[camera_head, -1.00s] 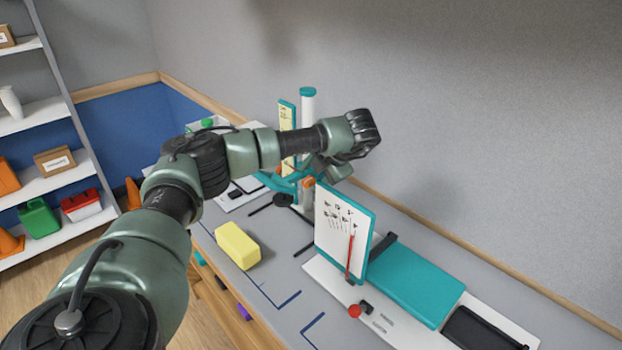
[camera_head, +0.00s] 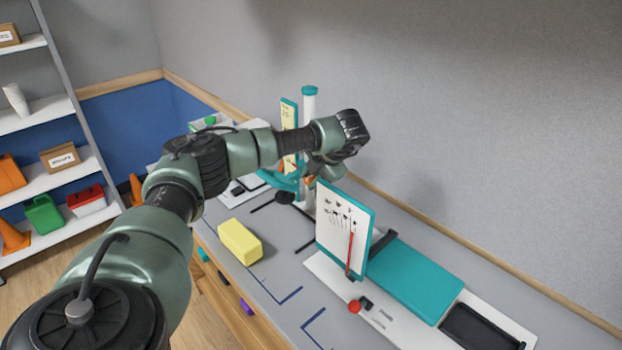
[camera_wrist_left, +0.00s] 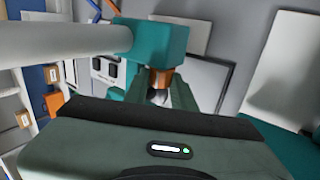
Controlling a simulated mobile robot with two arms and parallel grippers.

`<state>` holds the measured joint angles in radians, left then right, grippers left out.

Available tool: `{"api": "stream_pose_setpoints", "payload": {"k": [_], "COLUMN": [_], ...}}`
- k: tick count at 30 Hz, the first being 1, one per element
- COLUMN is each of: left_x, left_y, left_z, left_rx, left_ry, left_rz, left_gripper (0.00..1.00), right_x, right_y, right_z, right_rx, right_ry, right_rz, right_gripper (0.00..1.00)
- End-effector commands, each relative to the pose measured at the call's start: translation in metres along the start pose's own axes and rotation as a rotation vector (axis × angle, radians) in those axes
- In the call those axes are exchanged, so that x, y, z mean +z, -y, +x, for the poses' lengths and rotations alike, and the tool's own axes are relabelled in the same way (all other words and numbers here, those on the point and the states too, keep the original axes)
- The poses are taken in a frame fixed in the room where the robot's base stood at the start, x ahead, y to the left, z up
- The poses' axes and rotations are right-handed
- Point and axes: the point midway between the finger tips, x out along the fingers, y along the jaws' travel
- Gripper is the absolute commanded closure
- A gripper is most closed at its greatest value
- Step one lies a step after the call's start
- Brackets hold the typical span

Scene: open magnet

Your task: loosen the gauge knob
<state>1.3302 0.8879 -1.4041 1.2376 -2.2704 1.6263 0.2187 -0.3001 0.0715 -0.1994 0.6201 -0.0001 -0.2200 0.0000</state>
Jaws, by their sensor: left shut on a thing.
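The gauge is a white post (camera_head: 309,108) with a teal cap and a teal bracket, standing on the bench beyond my left arm; the post also crosses the upper left of the left wrist view (camera_wrist_left: 60,43). Its orange knob (camera_wrist_left: 160,80) shows below the teal block (camera_wrist_left: 160,42) in the left wrist view. My left gripper (camera_wrist_left: 157,97) is shut on the knob, with a green finger on each side. In the head view my left gripper (camera_head: 314,171) is at the bracket, and my wrist partly hides the contact. My right gripper is not in view.
A white panel with a teal frame (camera_head: 340,232) stands close to the right of the gripper, by a teal block (camera_head: 415,283). A yellow block (camera_head: 240,242) lies on the bench. Shelves (camera_head: 40,112) stand at left, and the wall rises behind the bench.

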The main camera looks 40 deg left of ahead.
Motion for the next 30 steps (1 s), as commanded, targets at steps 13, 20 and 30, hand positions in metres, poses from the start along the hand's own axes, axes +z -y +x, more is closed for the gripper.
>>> {"api": "stream_pose_setpoints", "payload": {"k": [13, 20, 30], "left_x": [0.0, 0.0002, 0.0001], "left_y": [-0.0054, -0.0056, -0.0077], "left_z": [0.0004, 0.0001, 0.0005], "left_rx": [-0.283, -0.281, -0.276], "left_ry": [0.012, 0.012, 0.013], "left_rz": [-0.005, -0.006, -0.009], "left_gripper": [1.0, 0.61, 0.53], "right_x": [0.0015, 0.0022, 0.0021], "right_y": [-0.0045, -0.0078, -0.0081], "right_z": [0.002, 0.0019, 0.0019], "right_rx": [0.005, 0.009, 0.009], "right_ry": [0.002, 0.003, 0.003], "right_rz": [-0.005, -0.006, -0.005], "right_gripper": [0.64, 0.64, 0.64]}}
